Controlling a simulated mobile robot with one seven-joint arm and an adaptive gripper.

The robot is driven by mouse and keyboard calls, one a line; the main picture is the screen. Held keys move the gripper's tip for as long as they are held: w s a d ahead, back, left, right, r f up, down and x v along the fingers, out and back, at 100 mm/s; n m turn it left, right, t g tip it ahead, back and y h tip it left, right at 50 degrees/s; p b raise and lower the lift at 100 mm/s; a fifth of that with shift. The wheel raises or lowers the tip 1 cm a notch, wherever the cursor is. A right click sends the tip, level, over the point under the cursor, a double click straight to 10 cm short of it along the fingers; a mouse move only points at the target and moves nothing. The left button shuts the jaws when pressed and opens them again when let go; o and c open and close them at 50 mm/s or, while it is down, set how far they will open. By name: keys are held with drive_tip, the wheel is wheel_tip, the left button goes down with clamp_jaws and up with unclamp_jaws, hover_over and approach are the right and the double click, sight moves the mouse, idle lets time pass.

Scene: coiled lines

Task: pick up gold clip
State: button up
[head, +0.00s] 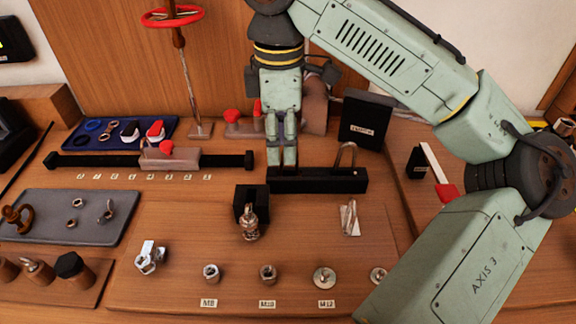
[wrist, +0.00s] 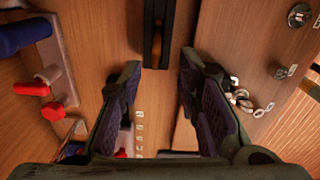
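My gripper (head: 282,160) points down just above or behind the left part of a long black holder; its gap from the holder cannot be told. In the wrist view my gripper (wrist: 160,64) is open, with nothing between its fingers. A pale tan loop (head: 346,154) stands upright in the black holder (head: 325,182), right of my gripper; it may be the gold clip, but its colour is unclear. In the wrist view a black bar (wrist: 149,22) with a narrow gold-brown strip (wrist: 156,46) lies beyond the fingertips.
A small black block (head: 240,200) with a metal fitting stands in front of my gripper. A silver clip-like piece (head: 350,218) lies to the right. A grey tray (head: 50,236) holds small rings and a bronze-brown piece (head: 17,216). A black rail (head: 215,161) lies left.

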sight(282, 155)
drive_tip(key=shift+w+d+f, duration=0.1)
drive_tip(key=shift+w+f, duration=0.05)
drive_tip(key=shift+f, duration=0.85)
drive_tip(key=shift+w+f, duration=0.1)
drive_tip(key=shift+f, duration=0.9)
drive_tip(key=shift+c, duration=0.5)
clamp_jaws()
